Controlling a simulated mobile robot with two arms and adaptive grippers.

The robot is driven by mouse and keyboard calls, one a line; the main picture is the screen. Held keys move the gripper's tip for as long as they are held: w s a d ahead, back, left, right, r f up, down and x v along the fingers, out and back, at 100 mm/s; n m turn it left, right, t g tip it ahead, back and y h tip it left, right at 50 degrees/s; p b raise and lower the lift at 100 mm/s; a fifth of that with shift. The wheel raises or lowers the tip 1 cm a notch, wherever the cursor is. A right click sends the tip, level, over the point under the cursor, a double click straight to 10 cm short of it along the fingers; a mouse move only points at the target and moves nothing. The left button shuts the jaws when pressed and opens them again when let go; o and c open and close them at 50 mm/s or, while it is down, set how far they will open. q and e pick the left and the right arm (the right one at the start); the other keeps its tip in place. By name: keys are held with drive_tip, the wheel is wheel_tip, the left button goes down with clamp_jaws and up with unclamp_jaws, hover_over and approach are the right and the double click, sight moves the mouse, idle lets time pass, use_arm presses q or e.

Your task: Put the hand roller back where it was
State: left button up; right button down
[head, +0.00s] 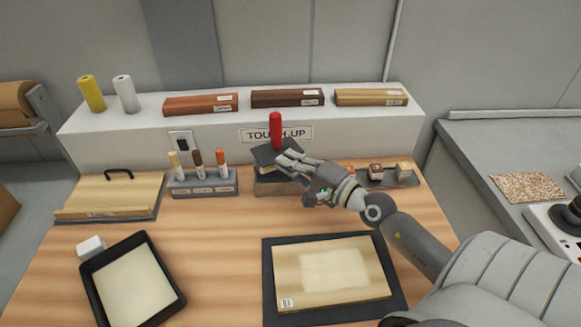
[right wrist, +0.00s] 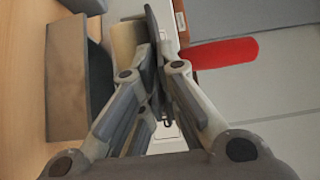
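The hand roller has a red handle (head: 276,131), a dark frame and a pale cylinder. In the right wrist view the fingertips (right wrist: 157,58) pinch the dark plate, with the red handle (right wrist: 218,52) to the right. The pale cylinder (right wrist: 127,42) is beside the stand's top edge (right wrist: 80,90); I cannot tell whether they touch. My left gripper is not in view.
A marker rack (head: 203,184) stands left of the stand; a tray with small blocks (head: 388,178) is to its right. In front are a board on a dark mat (head: 332,272) and a black paint tray (head: 133,282). A white ledge (head: 350,124) runs behind.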

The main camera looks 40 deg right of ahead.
drive_tip(key=shift+f, duration=0.45)
drive_tip(key=shift+f+b, duration=0.65)
drive_tip(key=shift+b, duration=0.05)
drive_tip(key=c, duration=1.6)
unclamp_jaws()
drive_tip(key=shift+c, duration=0.2)
drive_tip(key=shift+r, duration=0.15)
